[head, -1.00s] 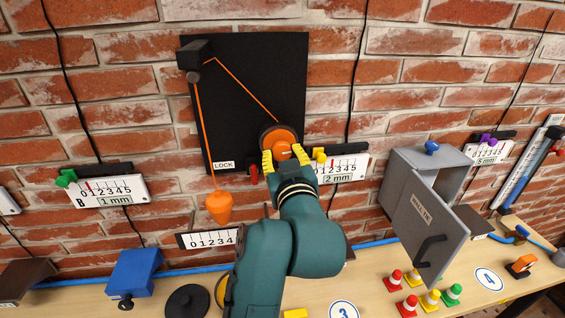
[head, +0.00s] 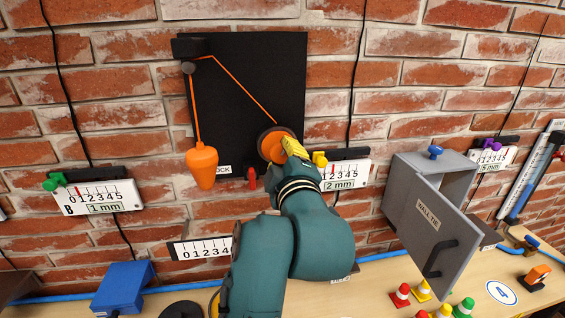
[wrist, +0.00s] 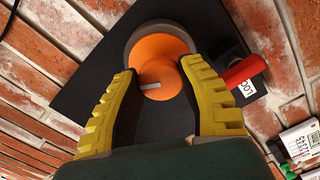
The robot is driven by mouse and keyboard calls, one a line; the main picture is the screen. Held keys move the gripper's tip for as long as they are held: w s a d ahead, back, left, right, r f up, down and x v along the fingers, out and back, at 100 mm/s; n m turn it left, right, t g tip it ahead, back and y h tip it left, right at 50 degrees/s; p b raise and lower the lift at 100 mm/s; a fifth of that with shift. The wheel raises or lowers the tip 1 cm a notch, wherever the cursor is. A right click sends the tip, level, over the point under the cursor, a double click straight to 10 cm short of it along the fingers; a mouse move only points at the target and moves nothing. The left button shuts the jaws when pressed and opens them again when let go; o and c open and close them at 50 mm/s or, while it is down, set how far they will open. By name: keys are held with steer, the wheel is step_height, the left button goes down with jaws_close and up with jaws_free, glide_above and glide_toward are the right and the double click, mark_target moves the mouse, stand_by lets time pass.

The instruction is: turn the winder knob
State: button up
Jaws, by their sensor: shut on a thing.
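The orange winder knob (head: 275,147) is mounted low on the black wall board (head: 250,75). My gripper (head: 293,148) is at the knob. In the wrist view the orange knob (wrist: 160,66) has a pale mark and a grey surround. The yellow fingers of my gripper (wrist: 163,85) close on its two sides. An orange cord runs from the winder up to a pulley (head: 188,67) and down to a hanging orange plumb weight (head: 202,166). The red lock lever (wrist: 243,70) is beside the winder, next to the LOCK label (wrist: 247,88).
White gauges (head: 97,197) and (head: 343,175) hang on the brick wall at either side. An open grey wall box (head: 425,222) stands to the right. Small coloured cones (head: 463,308), a blue box (head: 123,288) and a blue pipe are along the bench.

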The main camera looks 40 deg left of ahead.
steer(key=n, duration=0.1)
steer(key=n+b, duration=0.1)
steer(key=n, duration=0.3)
steer(key=shift+w+f, duration=0.15)
steer(key=shift+f, duration=0.2)
stand_by(0.5)
steer(key=o, duration=1.2)
steer(key=shift+w+r, duration=0.1)
steer(key=shift+r, duration=0.05)
steer(key=shift+r+n, duration=0.15)
steer(key=shift+n, duration=0.15)
steer(key=v, duration=1.2)
